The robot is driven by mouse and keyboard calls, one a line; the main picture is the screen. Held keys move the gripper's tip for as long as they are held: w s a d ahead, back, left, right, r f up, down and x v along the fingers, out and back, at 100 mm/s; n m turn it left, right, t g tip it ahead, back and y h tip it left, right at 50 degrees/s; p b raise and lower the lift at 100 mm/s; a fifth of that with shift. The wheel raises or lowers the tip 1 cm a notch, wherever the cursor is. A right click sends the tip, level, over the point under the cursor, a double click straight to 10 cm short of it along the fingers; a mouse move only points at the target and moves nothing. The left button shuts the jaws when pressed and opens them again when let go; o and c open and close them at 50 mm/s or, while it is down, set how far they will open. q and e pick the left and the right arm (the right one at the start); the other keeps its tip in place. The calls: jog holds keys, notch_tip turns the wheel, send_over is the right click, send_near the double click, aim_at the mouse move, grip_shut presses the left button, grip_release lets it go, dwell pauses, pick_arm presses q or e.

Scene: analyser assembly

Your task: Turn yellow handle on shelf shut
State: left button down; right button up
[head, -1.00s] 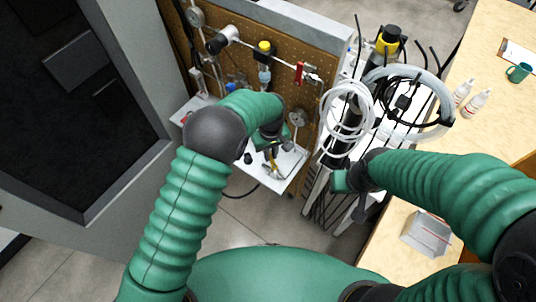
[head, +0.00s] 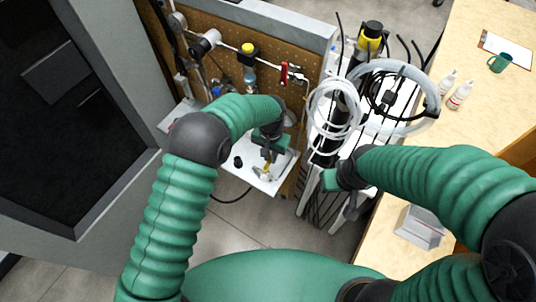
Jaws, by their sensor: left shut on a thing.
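The yellow handle (head: 267,165) belongs to a small metal valve fitting (head: 263,175) on the white shelf (head: 245,177) below the pegboard. My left gripper (head: 268,157) points down over the shelf and is shut on the yellow handle, hiding part of it. The handle's exact angle is too small to tell. My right gripper (head: 350,205) hangs at the right, beside the white rack and apart from the shelf. Its fingers are too dark and small to show whether they are open.
A pegboard (head: 287,50) with a pipe, a red-handled valve (head: 284,73) and a yellow-capped fitting (head: 248,48) stands behind the shelf. Coiled white hose (head: 334,131) hangs on the rack to the right. A wooden table (head: 485,95) holds bottles and a mug. A grey cabinet stands left.

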pick_arm(q)
jog(key=shift+w+d+r+m, duration=0.15)
jog(key=shift+d+r+m, duration=0.1)
jog(key=shift+m, duration=0.45)
jog(key=c, duration=1.6)
grip_release()
jog(key=shift+o, duration=1)
jog(key=shift+f, duration=0.15)
notch_tip(320, 180, up, 12)
jog(key=b, duration=0.1)
